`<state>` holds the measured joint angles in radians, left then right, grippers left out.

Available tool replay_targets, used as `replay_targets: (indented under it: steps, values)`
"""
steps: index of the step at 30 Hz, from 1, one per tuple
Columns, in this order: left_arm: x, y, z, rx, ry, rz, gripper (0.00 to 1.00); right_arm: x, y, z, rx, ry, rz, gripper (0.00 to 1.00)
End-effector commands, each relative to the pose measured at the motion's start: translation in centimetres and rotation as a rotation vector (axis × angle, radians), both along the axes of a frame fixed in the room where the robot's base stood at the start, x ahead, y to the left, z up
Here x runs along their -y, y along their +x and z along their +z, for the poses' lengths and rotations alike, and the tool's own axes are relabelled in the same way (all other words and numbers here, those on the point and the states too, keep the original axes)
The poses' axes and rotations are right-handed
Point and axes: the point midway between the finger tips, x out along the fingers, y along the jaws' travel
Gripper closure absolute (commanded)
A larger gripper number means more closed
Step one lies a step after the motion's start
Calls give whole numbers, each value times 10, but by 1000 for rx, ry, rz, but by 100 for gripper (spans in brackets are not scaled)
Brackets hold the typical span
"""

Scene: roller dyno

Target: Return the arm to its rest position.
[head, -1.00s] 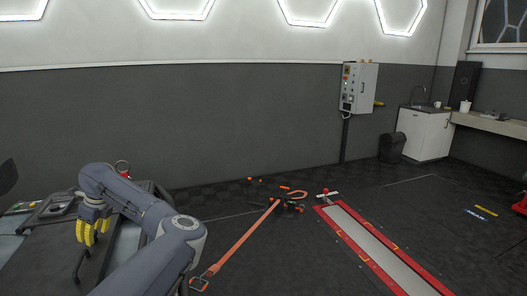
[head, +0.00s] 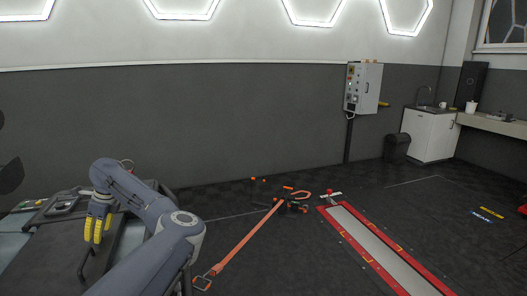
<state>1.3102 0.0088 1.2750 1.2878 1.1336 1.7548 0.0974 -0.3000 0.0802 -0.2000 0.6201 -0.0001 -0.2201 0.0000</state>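My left arm reaches in from the bottom left and bends over, with its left gripper (head: 97,230) hanging down at its end. The gripper has yellow fingertips, which point down in front of a dark cart-like bench. I see no object between the fingers, but they are small and seen from the side, so I cannot tell how far apart they are. My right gripper is not in view.
The dark bench (head: 48,222) with trays on top stands at the left. A red-framed roller track (head: 375,250) is at the right. A control cabinet (head: 363,88) hangs on the wall, near a sink cabinet (head: 430,135).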

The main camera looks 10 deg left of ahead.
Motion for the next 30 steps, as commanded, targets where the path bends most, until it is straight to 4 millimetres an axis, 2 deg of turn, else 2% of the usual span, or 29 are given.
replay_targets:
  steps: [30]
  values:
    - [0, -3, 0, 1, 0, -659, 65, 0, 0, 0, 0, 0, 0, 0]
